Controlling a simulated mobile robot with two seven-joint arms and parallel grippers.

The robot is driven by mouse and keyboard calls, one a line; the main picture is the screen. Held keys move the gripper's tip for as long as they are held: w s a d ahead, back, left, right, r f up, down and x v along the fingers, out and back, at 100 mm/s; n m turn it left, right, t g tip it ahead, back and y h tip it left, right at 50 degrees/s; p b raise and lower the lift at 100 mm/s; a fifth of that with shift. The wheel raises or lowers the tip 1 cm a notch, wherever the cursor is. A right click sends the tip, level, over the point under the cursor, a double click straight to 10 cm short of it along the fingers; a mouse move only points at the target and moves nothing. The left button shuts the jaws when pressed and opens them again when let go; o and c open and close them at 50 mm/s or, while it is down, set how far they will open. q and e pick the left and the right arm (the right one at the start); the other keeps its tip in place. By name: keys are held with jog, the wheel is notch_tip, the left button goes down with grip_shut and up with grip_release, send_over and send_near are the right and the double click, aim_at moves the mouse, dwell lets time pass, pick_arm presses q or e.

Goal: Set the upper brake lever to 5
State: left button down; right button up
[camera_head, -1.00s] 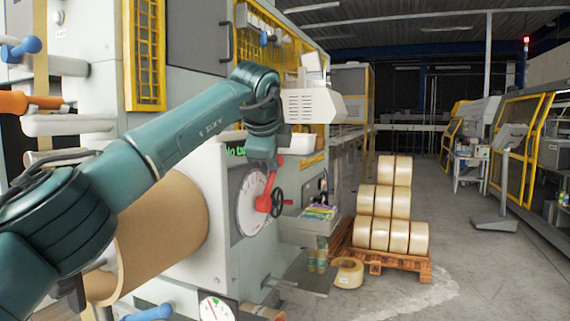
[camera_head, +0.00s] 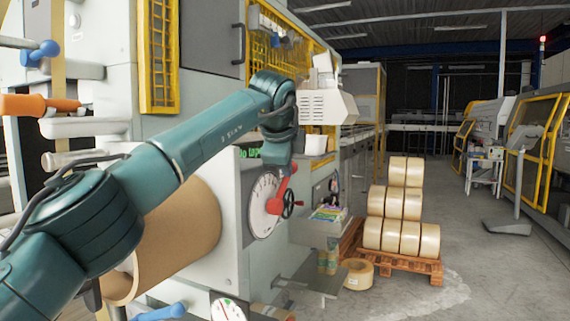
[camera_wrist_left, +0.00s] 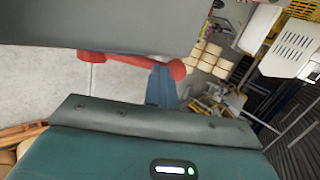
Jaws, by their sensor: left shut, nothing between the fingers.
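The upper brake dial (camera_head: 261,203) is a white disc with dark marks on the machine's front panel. The red brake lever (camera_head: 279,196) lies across its right side; its numbers are too small to read. My left arm reaches over from the left, and its wrist hangs just above the lever. In the left wrist view, the blue fingers of my left gripper (camera_wrist_left: 160,87) are shut and empty, close beside the red lever (camera_wrist_left: 130,60). I cannot tell whether they touch it. The lower dial (camera_head: 228,311) shows partly at the bottom edge. My right gripper is not in view.
A big brown roll (camera_head: 180,240) stands out from the machine, left of the dial. Tape rolls on a wooden pallet (camera_head: 400,262) stand to the right.

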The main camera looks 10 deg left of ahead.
pick_arm(q)
jog(key=shift+w+a+r, duration=0.1)
jog(key=shift+a+r, duration=0.05)
jog(key=shift+r, duration=0.4)
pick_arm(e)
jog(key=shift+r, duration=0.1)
pick_arm(q)
jog(key=shift+s+r+b, duration=0.2)
jog(key=shift+r+b, duration=0.05)
jog(key=shift+b, duration=0.2)
jog(key=b+v, duration=0.3)
jog(key=v, duration=0.9)
jog(key=shift+s+f, duration=0.35)
jog(key=shift+f, duration=0.1)
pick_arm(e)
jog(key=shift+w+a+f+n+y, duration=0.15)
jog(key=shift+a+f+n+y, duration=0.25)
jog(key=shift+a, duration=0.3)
